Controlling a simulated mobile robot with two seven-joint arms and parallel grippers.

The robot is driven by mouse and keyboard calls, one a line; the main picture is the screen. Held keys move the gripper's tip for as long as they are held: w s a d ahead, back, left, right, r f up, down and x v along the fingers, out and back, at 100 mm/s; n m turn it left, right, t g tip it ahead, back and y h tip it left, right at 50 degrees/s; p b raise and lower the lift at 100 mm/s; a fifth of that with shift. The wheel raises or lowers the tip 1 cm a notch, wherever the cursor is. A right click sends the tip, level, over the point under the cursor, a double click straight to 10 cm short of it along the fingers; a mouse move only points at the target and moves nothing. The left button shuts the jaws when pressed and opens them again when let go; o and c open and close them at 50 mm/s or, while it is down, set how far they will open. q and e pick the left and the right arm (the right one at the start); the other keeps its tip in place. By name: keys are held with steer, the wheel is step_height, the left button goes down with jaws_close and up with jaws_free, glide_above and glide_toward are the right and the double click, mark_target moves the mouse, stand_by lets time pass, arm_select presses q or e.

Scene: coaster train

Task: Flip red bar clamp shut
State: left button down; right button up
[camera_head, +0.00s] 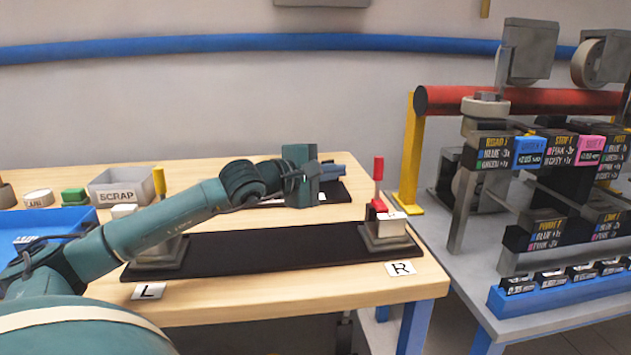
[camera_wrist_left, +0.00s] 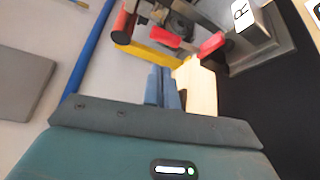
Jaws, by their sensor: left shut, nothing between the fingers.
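The red bar clamp stands at the right end of a black board (camera_head: 275,252), beside the R label. Its red handle (camera_head: 378,168) points upright above a grey base (camera_head: 385,238). The red handle (camera_wrist_left: 165,38) and the grey base (camera_wrist_left: 262,50) also show in the left wrist view. My left gripper (camera_head: 345,171) is shut and empty, level with the handle and a little to its left in the head view. In the left wrist view its blue fingers (camera_wrist_left: 165,78) point toward the handle, with a visible gap between. My right gripper is not in view.
A yellow-handled clamp (camera_head: 160,183) stands at the board's left end, under my arm. A scrap bin (camera_head: 122,188) and a blue tray (camera_head: 45,226) lie at left. A yellow post (camera_head: 410,155) carrying a red pipe (camera_head: 510,99) stands right of the red clamp.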

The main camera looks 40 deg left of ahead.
arm_select(q)
steer(key=b+v, duration=0.1)
steer(key=v, duration=0.3)
steer(key=shift+s, duration=0.3)
stand_by(0.4)
